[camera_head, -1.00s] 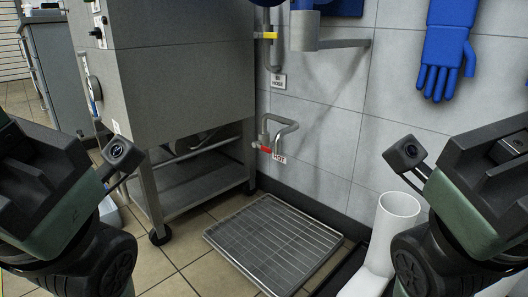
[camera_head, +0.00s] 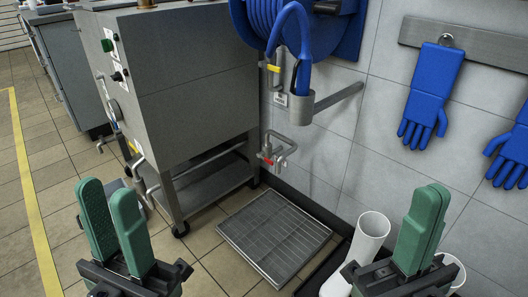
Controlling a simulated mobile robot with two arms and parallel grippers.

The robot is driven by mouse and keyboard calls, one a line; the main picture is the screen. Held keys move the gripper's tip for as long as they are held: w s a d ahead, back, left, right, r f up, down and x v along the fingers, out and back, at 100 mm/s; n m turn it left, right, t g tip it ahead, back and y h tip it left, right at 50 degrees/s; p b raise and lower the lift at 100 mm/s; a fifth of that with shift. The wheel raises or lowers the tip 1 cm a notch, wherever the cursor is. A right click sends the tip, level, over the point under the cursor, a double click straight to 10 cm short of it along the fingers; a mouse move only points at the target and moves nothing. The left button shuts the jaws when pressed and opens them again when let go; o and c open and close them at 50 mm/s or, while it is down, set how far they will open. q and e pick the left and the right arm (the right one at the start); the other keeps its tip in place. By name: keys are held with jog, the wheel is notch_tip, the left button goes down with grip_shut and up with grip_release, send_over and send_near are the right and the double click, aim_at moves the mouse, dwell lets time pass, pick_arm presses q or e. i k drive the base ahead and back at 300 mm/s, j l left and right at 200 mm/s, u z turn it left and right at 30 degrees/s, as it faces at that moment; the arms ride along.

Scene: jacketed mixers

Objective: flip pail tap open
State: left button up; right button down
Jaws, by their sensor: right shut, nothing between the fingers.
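The pail tap (camera_head: 280,145) is a grey bent pipe low on the tiled wall, above a floor grate. Its small red lever (camera_head: 266,160) shows at the valve's left side; its exact angle is too small to tell. My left gripper (camera_head: 107,191) is at the lower left, fingers pointing up, open with a gap and nothing between them. My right gripper (camera_head: 430,192) is at the lower right, shut and empty. Both grippers appear well apart from the tap.
A grey steel mixer (camera_head: 190,85) on legs stands left of the tap. A metal floor grate (camera_head: 272,238) lies below. A blue hose reel (camera_head: 300,25) hangs above. Blue gloves (camera_head: 432,90) hang at the right.

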aim_at(269, 161)
jog(key=i+j, duration=0.2)
jog(key=j, duration=0.15)
jog(key=i+j+z, duration=0.1)
jog(key=i+j, duration=0.25)
jog(key=j, duration=0.3)
jog(key=i+j+z, duration=0.1)
jog(key=j, duration=0.25)
jog(key=i+j+z, duration=0.1)
jog(key=i+j, duration=0.35)
jog(key=j, duration=0.25)
jog(key=i+j+z, duration=0.1)
jog(key=j, duration=0.25)
jog(key=i+j, duration=0.2)
jog(key=j, duration=0.2)
